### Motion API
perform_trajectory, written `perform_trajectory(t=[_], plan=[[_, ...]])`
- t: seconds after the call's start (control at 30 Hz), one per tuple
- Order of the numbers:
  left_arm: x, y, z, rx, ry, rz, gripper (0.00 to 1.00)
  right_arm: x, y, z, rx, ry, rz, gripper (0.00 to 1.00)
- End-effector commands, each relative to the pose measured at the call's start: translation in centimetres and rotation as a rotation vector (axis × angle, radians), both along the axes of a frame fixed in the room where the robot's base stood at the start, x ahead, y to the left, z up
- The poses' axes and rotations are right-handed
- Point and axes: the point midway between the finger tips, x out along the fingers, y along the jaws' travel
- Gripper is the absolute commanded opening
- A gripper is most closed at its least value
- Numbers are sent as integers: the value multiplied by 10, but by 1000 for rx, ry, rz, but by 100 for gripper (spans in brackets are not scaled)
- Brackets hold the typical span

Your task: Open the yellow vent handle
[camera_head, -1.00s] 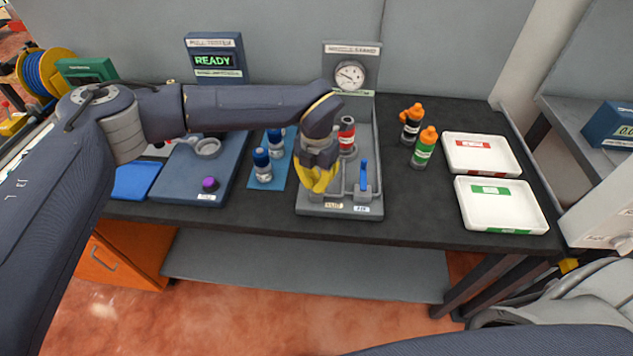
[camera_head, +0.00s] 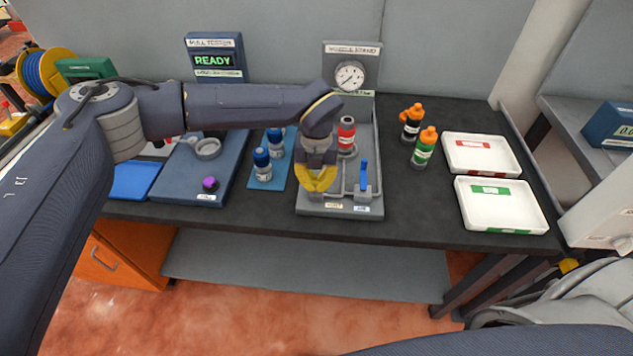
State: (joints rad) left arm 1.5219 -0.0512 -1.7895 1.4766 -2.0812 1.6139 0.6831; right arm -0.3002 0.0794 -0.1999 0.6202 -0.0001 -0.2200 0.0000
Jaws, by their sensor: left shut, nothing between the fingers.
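The test stand (camera_head: 378,207) is a grey plate with an upright back panel and a round gauge (camera_head: 350,76). A blue handle (camera_head: 363,176) stands upright at its front right, behind a blue-marked label. A red bottle (camera_head: 346,134) stands on the plate. My left gripper (camera_head: 316,187) has yellow fingers pointing down over the plate's front left, left of the blue handle. It is shut with nothing held. I cannot make out the yellow vent handle; the yellow fingers and wrist cover the spot behind the vent label (camera_head: 334,205). My right gripper is not in view.
Blue-capped bottles (camera_head: 263,166) stand on a blue mat left of the stand. Orange-capped bottles (camera_head: 424,148) and two white trays (camera_head: 500,205) are to the right. A tester (camera_head: 214,61) reading READY is at back left.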

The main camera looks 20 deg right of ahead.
Motion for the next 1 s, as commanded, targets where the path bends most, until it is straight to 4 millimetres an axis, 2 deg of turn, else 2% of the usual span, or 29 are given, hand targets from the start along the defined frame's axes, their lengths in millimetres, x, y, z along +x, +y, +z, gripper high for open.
perform_trajectory(t=[0.33, 0.57, 0.87, 1.0], plan=[[0, 0, 0, 0, -1, 2, 0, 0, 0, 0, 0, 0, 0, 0], [0, 0, 0, 0, -1, 2, 26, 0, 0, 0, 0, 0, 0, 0], [0, 0, 0, 0, 0, 2, 33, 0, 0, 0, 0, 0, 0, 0], [0, 1, -1, 1, 0, 3, 42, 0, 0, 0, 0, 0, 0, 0]])
